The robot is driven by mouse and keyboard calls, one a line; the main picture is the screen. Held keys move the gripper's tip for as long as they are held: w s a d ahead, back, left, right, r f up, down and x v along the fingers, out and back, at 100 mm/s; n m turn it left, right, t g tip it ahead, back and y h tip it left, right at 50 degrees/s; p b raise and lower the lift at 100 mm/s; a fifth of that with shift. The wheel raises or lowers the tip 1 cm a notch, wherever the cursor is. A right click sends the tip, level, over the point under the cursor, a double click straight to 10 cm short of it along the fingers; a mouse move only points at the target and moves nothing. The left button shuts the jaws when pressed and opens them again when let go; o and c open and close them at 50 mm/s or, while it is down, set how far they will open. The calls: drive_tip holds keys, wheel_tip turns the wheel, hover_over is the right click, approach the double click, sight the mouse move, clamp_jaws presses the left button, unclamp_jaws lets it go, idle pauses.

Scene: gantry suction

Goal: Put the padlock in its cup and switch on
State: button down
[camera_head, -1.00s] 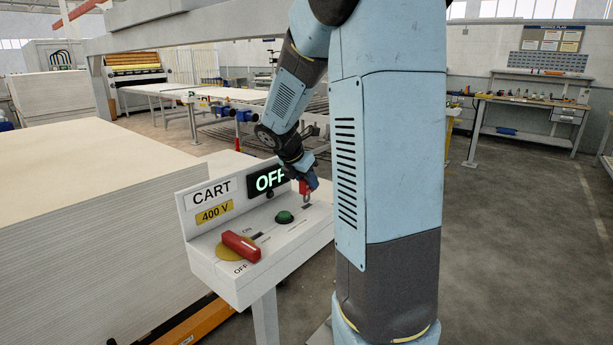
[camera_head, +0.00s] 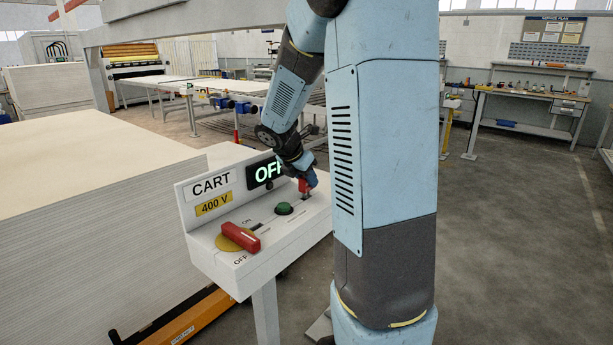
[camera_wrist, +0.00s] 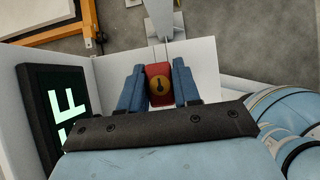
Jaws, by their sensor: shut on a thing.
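The padlock (camera_head: 304,186) is red; the wrist view shows its brass face with a dark keyhole (camera_wrist: 160,87). My gripper (camera_wrist: 158,86) is shut on it, with a blue finger on each side. In the head view, my gripper (camera_head: 307,180) holds it over the right end of the white CART panel (camera_head: 222,262). Its cup cannot be made out. I cannot tell whether the padlock touches the panel. The red switch handle (camera_head: 241,237) sits on a yellow disc between ON and OFF labels. The display (camera_head: 265,173) shows green OFF, partly covered by my arm.
A green button (camera_head: 285,208) stands on the panel between handle and padlock. The panel's upright back (camera_head: 205,207) is close left of my gripper. A tall stack of boards (camera_head: 90,200) is behind and left. Open floor (camera_head: 510,240) lies to the right.

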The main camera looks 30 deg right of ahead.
drive_tip(key=shift+f, duration=1)
drive_tip(key=c, duration=0.7)
unclamp_jaws()
